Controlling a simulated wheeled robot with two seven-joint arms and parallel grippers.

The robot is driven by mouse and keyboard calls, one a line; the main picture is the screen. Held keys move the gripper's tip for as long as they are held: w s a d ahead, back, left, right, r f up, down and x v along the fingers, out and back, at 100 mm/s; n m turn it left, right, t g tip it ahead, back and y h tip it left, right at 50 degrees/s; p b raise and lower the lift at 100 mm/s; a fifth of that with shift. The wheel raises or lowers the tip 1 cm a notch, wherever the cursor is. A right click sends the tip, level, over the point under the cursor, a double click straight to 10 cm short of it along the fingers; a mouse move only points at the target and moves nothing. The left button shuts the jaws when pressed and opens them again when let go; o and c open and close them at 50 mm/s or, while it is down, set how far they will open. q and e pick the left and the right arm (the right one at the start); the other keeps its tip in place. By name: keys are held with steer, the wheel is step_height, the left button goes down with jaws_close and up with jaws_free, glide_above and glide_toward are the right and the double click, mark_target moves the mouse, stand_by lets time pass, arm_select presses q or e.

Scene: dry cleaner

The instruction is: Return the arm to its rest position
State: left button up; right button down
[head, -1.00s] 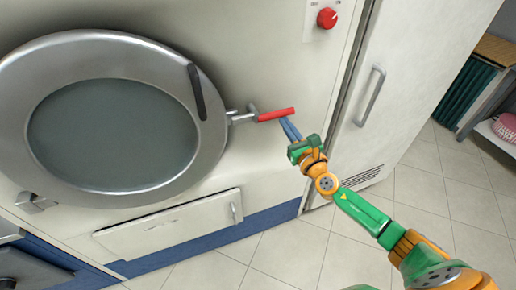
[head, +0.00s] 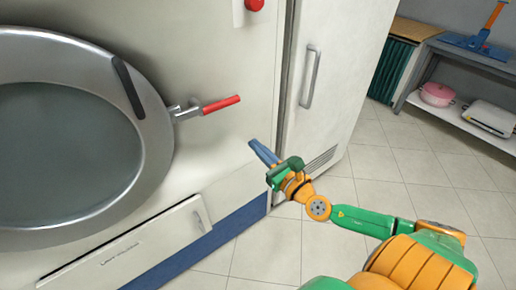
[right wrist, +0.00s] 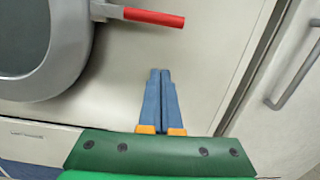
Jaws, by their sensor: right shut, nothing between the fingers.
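My right arm (head: 370,222) reaches in from the lower right in the head view. Its gripper (head: 256,147) is shut and empty, with the blue fingers together. It hangs in front of the machine's panel, below and to the right of the red door handle (head: 221,104), and apart from it. In the right wrist view the shut fingers (right wrist: 160,75) point up at the plain panel, and the red handle (right wrist: 154,18) lies beyond their tips. My left gripper is in neither view.
The round machine door (head: 145,185) looks closed at the left. A tall cabinet with a metal handle (head: 311,76) stands right of the panel. A shelf (head: 459,118) with a pink pot (head: 437,95) is at the far right. Tiled floor (head: 400,165) is open between.

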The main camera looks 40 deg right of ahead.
steer(key=shift+d, duration=0.1)
steer(key=s+d+f+m+g+h, duration=0.2)
steer(key=d+f+m+g, duration=0.1)
steer(key=f+m, duration=0.4)
steer(key=s+d+f+m+g+h, duration=0.2)
steer(key=d+f+m, duration=0.2)
steer(key=f, duration=0.6)
steer(key=s+f+m+g, duration=0.6)
steer(key=s+f+m, duration=0.35)
steer(key=f, duration=0.55)
steer(key=s+a+f+m+g+y, duration=0.1)
steer(key=s+a+f+m+g, duration=0.1)
steer(key=s+a+f+m, duration=0.2)
steer(key=s+a+f+m+g+y, duration=0.1)
steer(key=s+a+f+m, duration=0.3)
steer(key=s, duration=0.6)
steer(key=s+a+f+m+g+y, duration=0.1)
steer(key=s+a+f+m+g, duration=0.2)
steer(key=s+a+m, duration=0.3)
steer(key=shift+s+a+f+g, duration=0.3)
steer(key=shift+s+a+f, duration=0.35)
steer(key=shift+s+a, duration=0.25)
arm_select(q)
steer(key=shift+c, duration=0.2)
